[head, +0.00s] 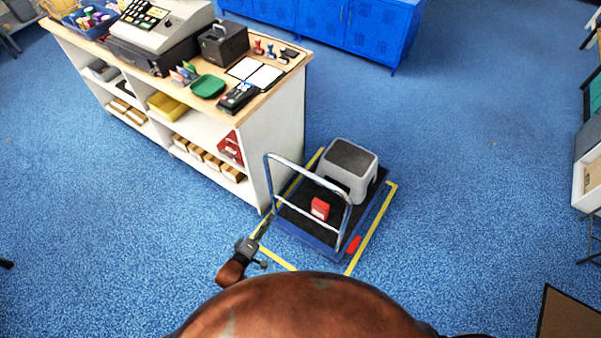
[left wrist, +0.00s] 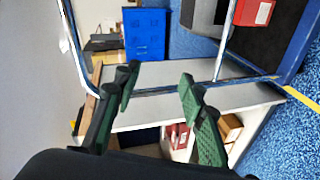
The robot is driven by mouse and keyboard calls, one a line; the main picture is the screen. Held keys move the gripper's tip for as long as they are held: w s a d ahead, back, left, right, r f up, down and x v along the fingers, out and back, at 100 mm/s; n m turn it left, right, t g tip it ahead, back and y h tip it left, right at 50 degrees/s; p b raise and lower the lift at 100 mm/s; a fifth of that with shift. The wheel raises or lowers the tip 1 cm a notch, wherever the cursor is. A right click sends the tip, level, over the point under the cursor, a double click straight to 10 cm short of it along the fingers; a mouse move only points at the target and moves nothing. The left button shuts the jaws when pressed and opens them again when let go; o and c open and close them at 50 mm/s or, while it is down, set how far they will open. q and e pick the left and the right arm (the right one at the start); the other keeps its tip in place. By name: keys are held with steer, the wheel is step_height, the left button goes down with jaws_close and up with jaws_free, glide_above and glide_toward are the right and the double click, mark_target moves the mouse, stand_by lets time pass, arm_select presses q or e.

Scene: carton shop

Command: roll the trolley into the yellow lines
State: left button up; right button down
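The trolley (head: 292,236) has a dark deck with blue edges and a silver push handle (head: 310,176) at its near side. A grey step stool (head: 349,165) and a red box (head: 320,208) ride on it. Yellow lines (head: 372,232) on the floor show around its left, near and right sides. The far line is mostly hidden, so I cannot tell whether the far edge lies inside. My left gripper (head: 265,226) is at the handle's lower left. In the left wrist view its green fingers (left wrist: 160,92) are apart, with the handle bar (left wrist: 160,90) across the gap. My right gripper is out of view.
A shop counter (head: 273,150) with a till and shelves stands close along the trolley's left. Blue cabinets (head: 350,28) stand at the back. Blue floor is open to the right. A red patch (head: 353,245) shows at the trolley's near right corner.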

arm_select(q)
steer(key=w+d+r+n+t+h+p, duration=0.1)
steer(key=d+r+h, duration=0.15)
steer(key=r, duration=0.45)
steer(key=d+r+n+h, duration=0.1)
steer(key=d+r, duration=0.2)
steer(key=r, duration=0.3)
steer(key=b, duration=0.6)
glide_toward(305, 173)
steer(key=w+d+f, duration=0.2)
steer(key=w, duration=0.1)
steer(key=x, duration=0.5)
steer(key=r+x, duration=0.1)
steer(key=x, duration=0.1)
steer(key=shift+w+d+b, duration=0.1)
steer(key=shift+w+b, duration=0.15)
steer(key=shift+b, duration=0.15)
steer(key=shift+c, duration=0.4)
steer(key=c, duration=0.6)
steer(key=shift+f, duration=0.1)
jaws_close()
steer(key=shift+f, duration=0.1)
